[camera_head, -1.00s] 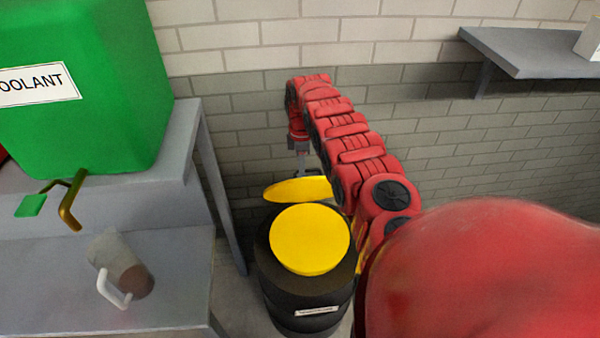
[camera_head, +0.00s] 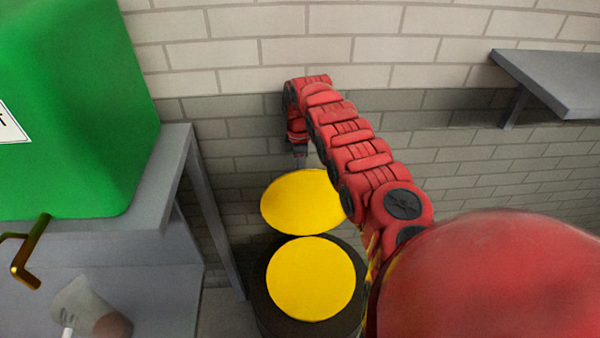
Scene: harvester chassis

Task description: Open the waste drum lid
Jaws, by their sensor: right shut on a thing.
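The black waste drum (camera_head: 266,313) stands at the lower middle, with a flat yellow round face (camera_head: 311,279) on its top. A second yellow disc, the lid (camera_head: 302,203), stands tilted up at the drum's back edge, its broad face towards me. My right gripper (camera_head: 300,162) is at the lid's far upper edge, shut on it; its fingertips are mostly hidden behind the lid. My red right arm covers the lid's right edge and part of the drum's right side. My left gripper is not in view.
A grey bench (camera_head: 172,150) on the left holds a green coolant tank (camera_head: 85,110) with a brass tap (camera_head: 30,255). A brick wall is close behind the drum. A grey wall shelf (camera_head: 560,80) juts out at upper right.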

